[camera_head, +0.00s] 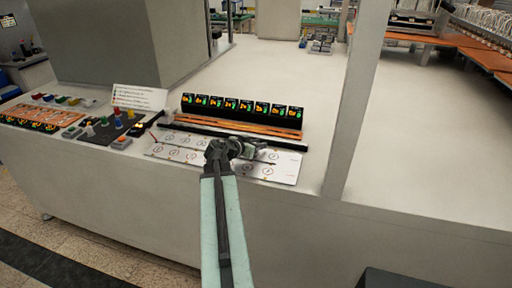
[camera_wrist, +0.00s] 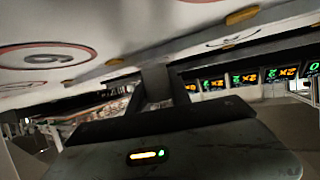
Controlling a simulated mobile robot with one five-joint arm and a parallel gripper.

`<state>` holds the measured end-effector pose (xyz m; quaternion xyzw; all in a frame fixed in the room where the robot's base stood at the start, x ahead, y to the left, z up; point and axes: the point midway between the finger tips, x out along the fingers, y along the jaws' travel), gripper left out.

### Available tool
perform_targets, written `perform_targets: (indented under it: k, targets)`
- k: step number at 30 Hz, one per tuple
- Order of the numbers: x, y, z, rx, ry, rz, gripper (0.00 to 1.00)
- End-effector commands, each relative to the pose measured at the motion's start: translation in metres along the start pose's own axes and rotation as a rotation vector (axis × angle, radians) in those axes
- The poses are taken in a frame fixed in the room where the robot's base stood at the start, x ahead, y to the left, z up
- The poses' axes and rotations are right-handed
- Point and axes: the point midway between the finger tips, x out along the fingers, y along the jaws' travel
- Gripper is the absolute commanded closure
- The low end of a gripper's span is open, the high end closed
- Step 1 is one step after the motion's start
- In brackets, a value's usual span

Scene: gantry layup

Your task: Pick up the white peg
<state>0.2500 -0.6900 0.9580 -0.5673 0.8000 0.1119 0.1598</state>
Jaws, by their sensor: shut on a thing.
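My gripper (camera_head: 262,151) is low over a white plate (camera_head: 285,172) with numbered circles, near the plate's middle right. Its dark fingers also show in the wrist view (camera_wrist: 157,88), where the plate (camera_wrist: 105,25) fills the top of the picture. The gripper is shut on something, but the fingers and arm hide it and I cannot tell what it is. No white peg shows clearly.
A row of small displays (camera_head: 243,108) stands behind the plate, above an orange strip (camera_head: 240,123). A white sign (camera_head: 138,98) and an orange panel (camera_head: 30,116) are at the left. A grey post (camera_head: 357,95) rises to the right.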

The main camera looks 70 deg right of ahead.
Motion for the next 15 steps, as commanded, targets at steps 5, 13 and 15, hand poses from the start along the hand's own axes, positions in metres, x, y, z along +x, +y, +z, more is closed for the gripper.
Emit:
perform_targets:
  k: [5,13,15]
  targets:
    - [-0.006,0.0,-0.014,0.0,0.0,0.0,1.0]
    - [-0.027,-0.001,-0.065,0.0,0.0,-0.001,1.0]
    - [-0.033,-0.001,-0.079,0.0,0.0,-0.001,1.0]
